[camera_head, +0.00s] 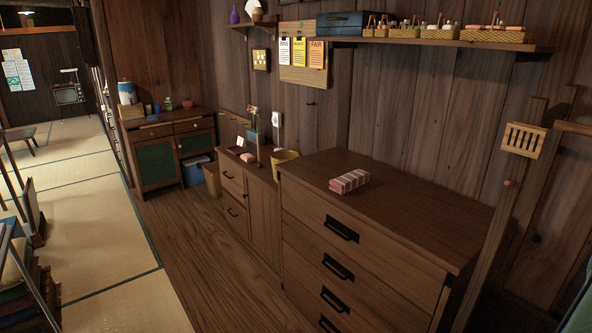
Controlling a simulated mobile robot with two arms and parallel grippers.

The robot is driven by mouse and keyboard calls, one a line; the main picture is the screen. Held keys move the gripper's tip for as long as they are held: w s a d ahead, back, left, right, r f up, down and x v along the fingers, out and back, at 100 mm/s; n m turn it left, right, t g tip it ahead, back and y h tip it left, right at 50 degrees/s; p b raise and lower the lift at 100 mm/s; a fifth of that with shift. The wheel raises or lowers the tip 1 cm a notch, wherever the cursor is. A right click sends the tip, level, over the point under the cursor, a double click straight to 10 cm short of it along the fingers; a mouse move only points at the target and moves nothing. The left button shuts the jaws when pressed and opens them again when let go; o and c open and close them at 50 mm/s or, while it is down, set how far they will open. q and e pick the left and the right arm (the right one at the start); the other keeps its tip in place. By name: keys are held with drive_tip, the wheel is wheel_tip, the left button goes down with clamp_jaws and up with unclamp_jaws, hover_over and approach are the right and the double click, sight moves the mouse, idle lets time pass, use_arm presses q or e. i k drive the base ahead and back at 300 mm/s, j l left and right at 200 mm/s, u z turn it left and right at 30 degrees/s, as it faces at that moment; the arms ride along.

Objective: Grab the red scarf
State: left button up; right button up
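A small folded cloth bundle with red and pale stripes (349,181) lies on top of the wooden dresser (420,223), near its back left part. It is the only thing on that top and the only thing here that looks like a red scarf. Neither of my grippers shows in the head view.
The dresser has several drawers with black handles. A lower cabinet (233,200) with a basket (285,164) stands left of it. A wall shelf (440,43) hangs above. Wooden floor (205,260) and tatami (105,240) are open at left. Dark folded cloths (28,300) are stacked at lower left.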

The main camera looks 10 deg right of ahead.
sight(345, 183)
drive_tip(key=i+j+u, duration=0.2)
drive_tip(key=i, duration=0.7)
drive_tip(key=i+j+u, duration=0.2)
drive_tip(key=i, duration=0.7)
